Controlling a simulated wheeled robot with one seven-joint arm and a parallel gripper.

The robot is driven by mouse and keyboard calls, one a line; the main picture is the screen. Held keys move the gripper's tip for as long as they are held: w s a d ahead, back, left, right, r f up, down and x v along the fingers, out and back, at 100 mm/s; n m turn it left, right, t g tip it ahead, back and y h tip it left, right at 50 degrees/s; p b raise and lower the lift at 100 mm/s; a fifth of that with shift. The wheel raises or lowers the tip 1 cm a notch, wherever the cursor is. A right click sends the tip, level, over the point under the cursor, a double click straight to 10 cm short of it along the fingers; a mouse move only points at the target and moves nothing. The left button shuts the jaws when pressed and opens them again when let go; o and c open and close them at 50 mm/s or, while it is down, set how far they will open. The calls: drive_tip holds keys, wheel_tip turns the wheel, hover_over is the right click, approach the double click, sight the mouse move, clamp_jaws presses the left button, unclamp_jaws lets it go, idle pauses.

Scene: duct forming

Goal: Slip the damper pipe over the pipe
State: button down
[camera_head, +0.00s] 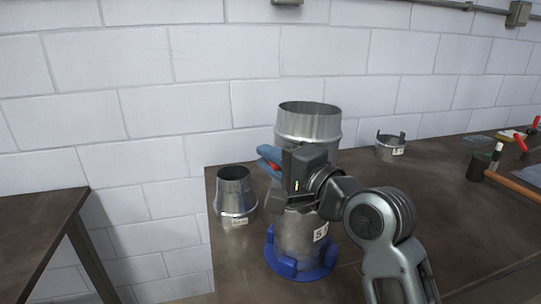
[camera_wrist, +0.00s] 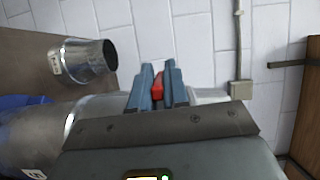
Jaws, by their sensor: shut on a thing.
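The damper pipe (camera_head: 309,122) is a grey metal tube, upright, with an open top and a raised bead. A lower metal pipe (camera_head: 297,238) with a white label stands in a blue ring base (camera_head: 302,280) on the table. The damper pipe is directly above it and looks in line. My gripper (camera_head: 268,160) crosses in front and hides where they meet, so I cannot tell whether one is around the other. My gripper's blue fingers also show in the wrist view (camera_wrist: 157,88), shut on a red handle (camera_wrist: 157,86) beside the metal tube.
A small flared pipe (camera_head: 235,196) stands left of the base, near the table's (camera_head: 400,240) left edge. A short collar (camera_head: 390,147) stands behind to the right. A hammer (camera_head: 515,187), a dark cup (camera_head: 478,167) and red-handled tools lie further right. A white block wall (camera_head: 200,100) is behind.

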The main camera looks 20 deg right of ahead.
idle(0.4)
drive_tip(key=c, duration=1.1)
unclamp_jaws()
drive_tip(key=shift+o, duration=0.2)
drive_tip(key=shift+s+d, duration=0.1)
drive_tip(key=shift+s, duration=0.15)
drive_tip(key=b+v, duration=0.1)
drive_tip(key=v, duration=0.6)
drive_tip(key=shift+s, duration=0.15)
